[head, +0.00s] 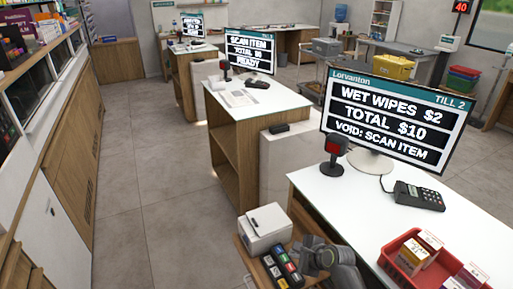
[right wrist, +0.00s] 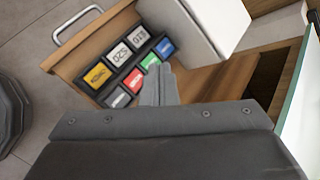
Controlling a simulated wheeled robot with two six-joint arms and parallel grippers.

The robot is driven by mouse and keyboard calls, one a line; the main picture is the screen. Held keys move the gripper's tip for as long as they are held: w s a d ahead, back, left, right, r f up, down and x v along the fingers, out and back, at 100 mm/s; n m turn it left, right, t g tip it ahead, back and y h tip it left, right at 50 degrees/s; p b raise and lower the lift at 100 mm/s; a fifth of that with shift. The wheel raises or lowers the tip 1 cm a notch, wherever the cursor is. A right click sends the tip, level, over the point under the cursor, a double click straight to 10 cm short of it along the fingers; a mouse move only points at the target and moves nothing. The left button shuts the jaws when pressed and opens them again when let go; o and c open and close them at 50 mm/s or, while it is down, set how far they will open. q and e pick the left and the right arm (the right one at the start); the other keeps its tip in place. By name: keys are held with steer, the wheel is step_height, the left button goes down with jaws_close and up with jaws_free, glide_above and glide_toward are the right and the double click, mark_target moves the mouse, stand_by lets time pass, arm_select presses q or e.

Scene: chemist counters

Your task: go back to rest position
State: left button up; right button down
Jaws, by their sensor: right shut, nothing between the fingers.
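My right gripper (head: 309,256) is in the head view at the bottom centre, low beside the near till counter (head: 345,225). In the right wrist view its fingers (right wrist: 158,84) are shut together with nothing between them. They are over a black key block (right wrist: 118,84) with several coloured and labelled keys. The block also shows in the head view (head: 282,267), just left of the gripper. Whether the fingertips touch it, I cannot tell. My left gripper is in neither view.
The key block and a white box (head: 265,229) sit on a wooden drawer or shelf (right wrist: 85,58) with a metal handle. A till screen (head: 391,118), scanner (head: 334,160), card terminal (head: 418,195) and red basket (head: 408,258) stand on the counter. The floor aisle at left is clear.

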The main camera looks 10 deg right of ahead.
steer(key=s+d+r+n+g+h, duration=0.15)
steer(key=s+d+n, duration=0.25)
steer(key=s+n, duration=0.55)
steer(key=s+d+r+n+g+h, duration=0.1)
steer(key=s+d+r+n+h, duration=0.25)
steer(key=s, duration=1.05)
steer(key=s+d+r+n+g+h, duration=0.2)
steer(key=s+d+n, duration=0.4)
steer(key=s, duration=0.6)
step_height(320, 180, down, 28)
steer(key=n+b, duration=0.1)
steer(key=b, duration=0.3)
steer(key=s+f+g+b, duration=0.1)
steer(key=s+f, duration=0.6)
steer(key=f, duration=0.3)
steer(key=s+a+f+g+y+b, duration=0.1)
steer(key=s+f+b, duration=0.1)
steer(key=s+f, duration=0.6)
step_height(320, 180, down, 2)
steer(key=shift+s+b, duration=0.25)
steer(key=shift+b, duration=0.05)
steer(key=shift+s, duration=0.1)
